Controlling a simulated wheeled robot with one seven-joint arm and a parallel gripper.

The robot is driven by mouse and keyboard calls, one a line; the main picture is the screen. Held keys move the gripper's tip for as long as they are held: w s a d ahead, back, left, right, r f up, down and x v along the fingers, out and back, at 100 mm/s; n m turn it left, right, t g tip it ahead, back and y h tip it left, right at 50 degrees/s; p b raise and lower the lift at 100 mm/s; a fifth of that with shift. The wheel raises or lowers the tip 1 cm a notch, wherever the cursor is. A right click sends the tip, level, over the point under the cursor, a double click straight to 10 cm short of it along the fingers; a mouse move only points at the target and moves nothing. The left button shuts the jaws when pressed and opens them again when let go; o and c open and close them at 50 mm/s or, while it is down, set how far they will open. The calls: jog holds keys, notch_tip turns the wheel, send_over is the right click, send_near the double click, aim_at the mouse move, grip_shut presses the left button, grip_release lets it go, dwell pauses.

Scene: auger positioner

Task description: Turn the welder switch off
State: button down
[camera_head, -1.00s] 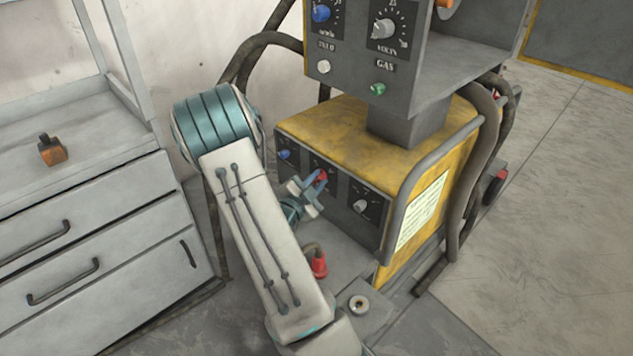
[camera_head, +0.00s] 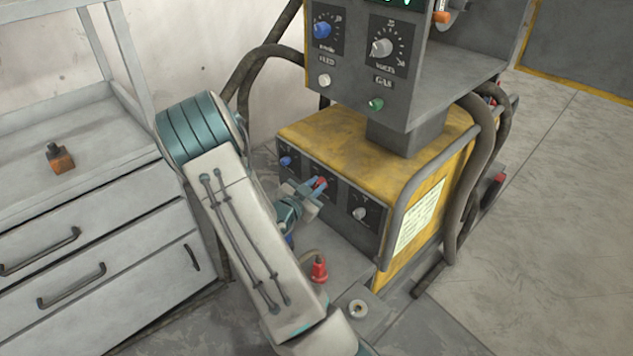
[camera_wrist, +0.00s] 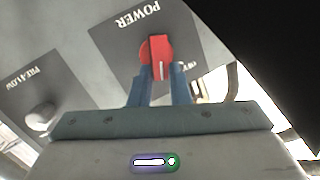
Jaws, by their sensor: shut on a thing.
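The yellow and grey welder (camera_head: 345,138) stands on the floor in the head view, its dark front panel facing my arm. Its red power switch (camera_head: 320,181) sits between a blue knob and a grey knob. In the wrist view the red switch (camera_wrist: 158,58) is under the POWER label, which appears upside down. Its handle stands along the picture's vertical with a white mark. My gripper (camera_head: 313,187) is at the switch, and its blue fingers (camera_wrist: 160,82) are shut on the handle from both sides. The fingertips partly cover the switch's base.
A grey control box (camera_head: 400,60) with dials overhangs the welder. Thick hoses (camera_head: 470,190) run down its right side. A grey drawer cabinet (camera_head: 95,215) is close to my arm's left. A red connector (camera_head: 319,268) stands below the panel. Open floor lies right.

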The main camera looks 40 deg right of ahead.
jog(key=n+p, duration=0.2)
jog(key=w+n+g+p, duration=0.1)
jog(key=n+p, duration=0.1)
jog(key=p, duration=0.1)
jog(key=r+n+g+p, duration=0.1)
jog(key=n+p, duration=0.1)
jog(key=shift+w+a+y+p, duration=0.1)
jog(key=shift+w+y+p, duration=0.1)
jog(key=shift+y+p, duration=0.2)
jog(key=shift+w+f+n+g+p, duration=0.25)
jog(key=shift+n+g+p, duration=0.3)
jog(key=shift+n+p, duration=0.55)
jog(key=shift+w+f+n+g+p, duration=0.25)
jog(key=shift+n+g+p, duration=0.3)
jog(key=shift+n+p, duration=0.5)
jog(key=c, duration=1.4)
grip_release()
jog(key=shift+o, duration=0.2)
jog(key=v, duration=1.3)
jog(key=shift+a+p, duration=0.4)
jog(key=shift+p, duration=0.05)
